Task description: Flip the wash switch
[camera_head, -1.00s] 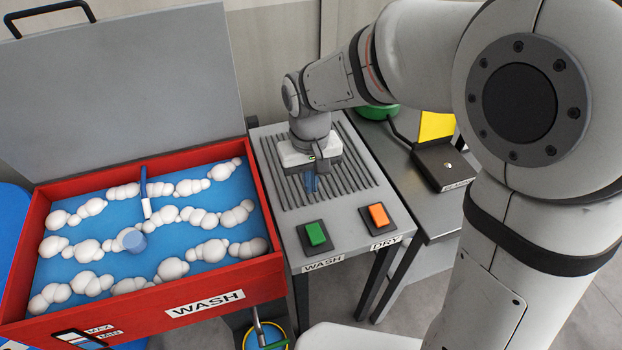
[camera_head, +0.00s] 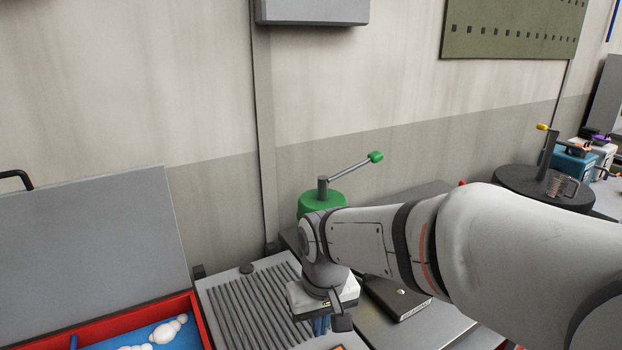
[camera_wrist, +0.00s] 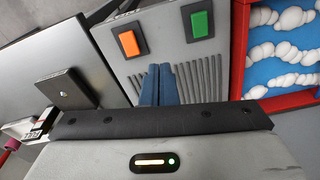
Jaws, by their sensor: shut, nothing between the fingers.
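The wash switch is the green rocker (camera_wrist: 200,24) on a dark plate, at the top middle of the wrist view. The orange dry switch (camera_wrist: 129,43) sits to its left there. Both are on the grey ribbed counter (camera_wrist: 185,52). In the head view the green switch is out of frame, and only a sliver of the orange one shows at the bottom edge. My gripper (camera_wrist: 158,82) has its blue fingers together and empty, over the ribbed part and apart from both switches. It also shows in the head view (camera_head: 321,325), pointing down.
The red wash tub (camera_head: 199,322) with blue water and white foam stands left of the counter, its grey lid (camera_head: 90,240) raised. A green device with a lever (camera_head: 322,200) and a dark box (camera_head: 398,297) are right of the counter. A wall stands behind.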

